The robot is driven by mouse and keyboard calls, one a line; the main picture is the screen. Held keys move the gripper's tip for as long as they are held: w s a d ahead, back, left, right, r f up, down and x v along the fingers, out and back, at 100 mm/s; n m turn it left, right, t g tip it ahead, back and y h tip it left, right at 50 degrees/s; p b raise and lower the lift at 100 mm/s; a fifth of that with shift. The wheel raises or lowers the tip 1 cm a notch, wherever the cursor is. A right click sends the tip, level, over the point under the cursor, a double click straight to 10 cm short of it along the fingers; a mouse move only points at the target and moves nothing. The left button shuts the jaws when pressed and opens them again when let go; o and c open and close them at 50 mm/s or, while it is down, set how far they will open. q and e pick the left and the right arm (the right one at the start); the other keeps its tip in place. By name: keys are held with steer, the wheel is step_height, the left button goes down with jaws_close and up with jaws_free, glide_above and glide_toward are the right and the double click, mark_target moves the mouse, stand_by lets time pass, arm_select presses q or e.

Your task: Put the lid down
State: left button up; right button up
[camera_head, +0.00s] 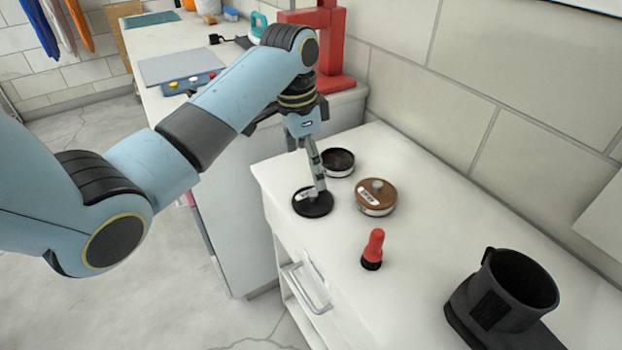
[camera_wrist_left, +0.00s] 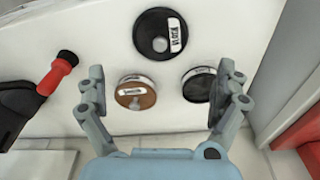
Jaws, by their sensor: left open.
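The black round lid (camera_head: 313,205) lies flat on the white cabinet top, near its left edge. In the left wrist view the lid (camera_wrist_left: 148,27) shows a small knob and a white label that I cannot read for sure. My left gripper (camera_head: 319,184) points down above the lid and partly covers it in the head view. In the left wrist view its fingers (camera_wrist_left: 162,72) are spread apart with nothing between them. An open round tin with a dark inside (camera_head: 338,161) stands just behind the lid; it also shows in the wrist view (camera_wrist_left: 198,87). My right gripper is out of view.
A tin with a brown knobbed lid (camera_head: 376,199) stands right of the black lid. A red-handled brush (camera_head: 373,248) stands nearer the front. A dark cup-shaped holder (camera_head: 515,283) is at the lower right. A red frame (camera_head: 328,40) stands on the counter behind.

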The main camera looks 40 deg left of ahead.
arm_select(q)
steer(key=shift+s+a+r, duration=0.1)
steer(key=shift+s+r, duration=0.05)
steer(key=shift+r, duration=1.45)
steer(key=s+d+n+t+y, duration=0.1)
steer(key=s+d+n, duration=0.15)
steer(key=s, duration=1.05)
steer(key=s+d+n+t+y, duration=0.15)
steer(key=s+n, duration=0.25)
steer(key=s, duration=0.8)
step_height(320, 180, down, 32)
steer(key=s+a+g+b, duration=0.2)
steer(key=s+a+b, duration=0.1)
steer(key=b, duration=0.2)
steer(key=s+f+b, duration=0.3)
steer(key=s+f, duration=1.4)
steer(key=f, duration=0.1)
steer(key=shift+s+a+g+h, duration=0.2)
steer(key=shift+s+g+h, duration=0.15)
steer(key=shift+h, duration=0.1)
